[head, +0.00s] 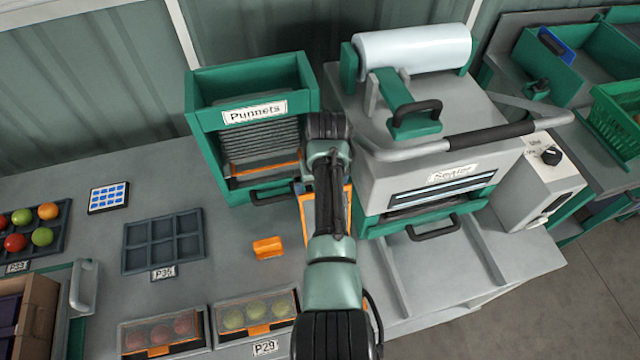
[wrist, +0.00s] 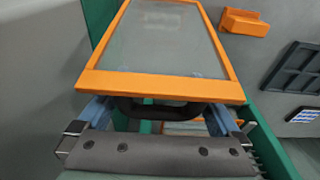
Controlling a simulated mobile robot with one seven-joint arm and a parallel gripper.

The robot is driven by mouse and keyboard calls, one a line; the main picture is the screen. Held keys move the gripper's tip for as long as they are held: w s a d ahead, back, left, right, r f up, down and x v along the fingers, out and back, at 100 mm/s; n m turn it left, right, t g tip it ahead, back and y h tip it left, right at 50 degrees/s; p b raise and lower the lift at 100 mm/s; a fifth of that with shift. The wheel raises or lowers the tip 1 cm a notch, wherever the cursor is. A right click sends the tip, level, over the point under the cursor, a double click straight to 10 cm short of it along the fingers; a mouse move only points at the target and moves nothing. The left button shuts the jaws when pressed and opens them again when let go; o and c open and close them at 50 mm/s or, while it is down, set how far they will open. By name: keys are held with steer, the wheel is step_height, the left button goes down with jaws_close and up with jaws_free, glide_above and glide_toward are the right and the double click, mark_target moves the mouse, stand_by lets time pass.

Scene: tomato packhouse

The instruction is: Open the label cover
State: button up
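The label cover, a clear pane in an orange frame (wrist: 162,84), fills the upper middle of the wrist view. In the head view its orange frame (head: 307,217) shows only in part, behind my arm. A dark handle (wrist: 165,110) runs along the frame's near edge in the wrist view. My gripper (wrist: 160,116) has its two blue-grey fingers wide apart, one near each end of the handle. They appear not to be closed on it; whether they touch it is unclear.
The green punnet dispenser (head: 195,118) stands left of my arm, the sealing machine (head: 385,185) close on the right. An orange block (head: 267,247) lies on the bench left of the cover; an empty dark tray (head: 163,242) lies farther left. Filled punnets (head: 255,314) stand in front.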

steer(key=shift+r, duration=0.2)
step_height(320, 180, up, 12)
steer(key=s+b, duration=0.1)
steer(key=s, duration=0.1)
steer(key=shift+d+r, duration=0.25)
steer(key=shift+d, duration=0.05)
stand_by(0.4)
